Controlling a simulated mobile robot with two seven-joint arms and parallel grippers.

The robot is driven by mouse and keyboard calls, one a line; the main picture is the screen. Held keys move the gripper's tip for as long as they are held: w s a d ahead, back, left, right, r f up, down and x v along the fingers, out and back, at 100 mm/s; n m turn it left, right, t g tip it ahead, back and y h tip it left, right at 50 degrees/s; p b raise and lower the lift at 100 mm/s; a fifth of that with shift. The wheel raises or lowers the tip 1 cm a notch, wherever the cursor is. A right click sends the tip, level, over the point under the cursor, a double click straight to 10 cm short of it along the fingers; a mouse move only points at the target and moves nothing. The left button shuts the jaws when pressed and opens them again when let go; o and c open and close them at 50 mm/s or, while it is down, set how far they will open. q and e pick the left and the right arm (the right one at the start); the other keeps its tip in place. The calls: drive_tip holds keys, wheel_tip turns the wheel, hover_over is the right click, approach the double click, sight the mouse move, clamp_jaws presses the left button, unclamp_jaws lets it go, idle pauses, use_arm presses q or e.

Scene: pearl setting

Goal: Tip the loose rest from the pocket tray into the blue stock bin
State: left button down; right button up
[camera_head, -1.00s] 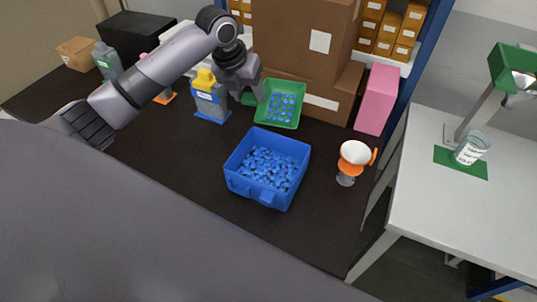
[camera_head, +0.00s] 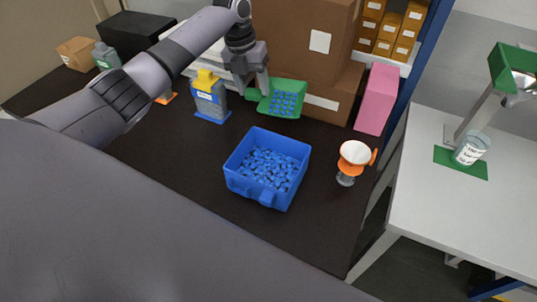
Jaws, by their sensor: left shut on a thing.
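The green pocket tray (camera_head: 290,84) is at the back of the dark table, in front of the cardboard boxes. Blue pieces (camera_head: 283,103) sit in rows in its pockets. Whether any lie loose is too small to tell. My left gripper (camera_head: 257,90) is shut on the tray's handle at its left side, and the fingertips are partly hidden. The tray looks a little tilted; I cannot tell whether it touches the table. The blue stock bin (camera_head: 241,184) stands in front of the tray, nearer to me, with many blue pieces inside. My right gripper does not show.
A grey bottle with a yellow cap (camera_head: 208,97) stands left of the tray. An orange and white funnel-like cup (camera_head: 354,160) stands right of the bin. A pink box (camera_head: 377,98) and cardboard boxes (camera_head: 300,45) close off the back. The table's front is clear.

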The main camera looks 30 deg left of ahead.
use_arm(q)
wheel_tip(320, 180, up, 12)
drive_tip(key=w+g, duration=0.1)
drive_tip(key=shift+w+a+f+g, duration=0.2)
drive_tip(key=shift+w+f+g, duration=0.05)
drive_tip(key=shift+w+g, duration=0.1)
idle(0.5)
wheel_tip(320, 180, up, 6)
drive_tip(key=p, duration=0.1)
idle(0.4)
